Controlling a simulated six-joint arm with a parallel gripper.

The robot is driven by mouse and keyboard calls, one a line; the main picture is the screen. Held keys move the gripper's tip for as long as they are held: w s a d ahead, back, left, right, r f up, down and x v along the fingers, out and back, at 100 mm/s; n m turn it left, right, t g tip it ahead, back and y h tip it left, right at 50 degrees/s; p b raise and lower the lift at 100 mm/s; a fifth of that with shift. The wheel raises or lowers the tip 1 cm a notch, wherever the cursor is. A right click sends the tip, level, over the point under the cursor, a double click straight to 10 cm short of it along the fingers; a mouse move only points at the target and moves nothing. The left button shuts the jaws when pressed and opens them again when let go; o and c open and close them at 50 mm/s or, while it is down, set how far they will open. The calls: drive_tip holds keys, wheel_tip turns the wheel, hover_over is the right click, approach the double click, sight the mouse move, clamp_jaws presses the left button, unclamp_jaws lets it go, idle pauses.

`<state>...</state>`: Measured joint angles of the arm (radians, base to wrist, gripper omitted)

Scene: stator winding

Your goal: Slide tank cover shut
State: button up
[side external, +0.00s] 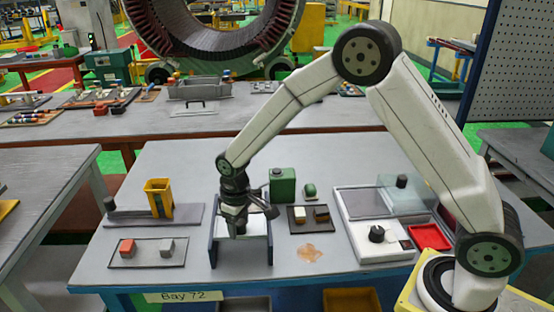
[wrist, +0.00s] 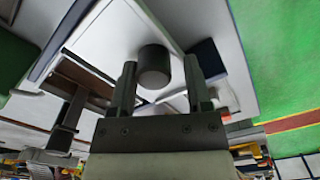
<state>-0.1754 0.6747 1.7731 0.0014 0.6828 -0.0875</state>
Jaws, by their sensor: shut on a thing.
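A white tank (side external: 357,240) stands at the right of the bench. A clear cover (side external: 425,203) with a dark knob (side external: 402,181) lies over its back and right part; the front left of the tank is uncovered. A dark round part (side external: 377,234) and a pale block show there. My gripper (side external: 238,228) is well left of the tank, pointing down between the dark blue sides of a stand (side external: 214,245). In the wrist view my gripper (wrist: 160,65) has a dark grey cylinder (wrist: 153,66) between its fingers. Its far end is hard to see.
A green can (side external: 283,185), a dark tray with small blocks (side external: 297,222) and a copper-coloured patch (side external: 309,253) lie between stand and tank. A red tray (side external: 430,237) is right of the tank. A yellow holder (side external: 159,198) and a block tray (side external: 146,256) are at left.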

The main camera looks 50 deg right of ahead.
drive_tip(key=shift+w+d+f, duration=0.2)
drive_tip(key=shift+w+d, duration=1.35)
drive_tip(key=shift+d, duration=0.25)
drive_tip(key=shift+w+d+f, duration=0.2)
drive_tip(key=shift+w+d, duration=1.3)
drive_tip(key=shift+d, duration=0.3)
drive_tip(key=o, duration=0.7)
drive_tip(key=shift+a, duration=0.1)
drive_tip(key=shift+r, duration=0.15)
drive_tip(key=shift+w+r, duration=0.15)
drive_tip(key=shift+r, duration=0.6)
drive_tip(key=shift+w+r, duration=0.1)
drive_tip(key=shift+r, duration=2.25)
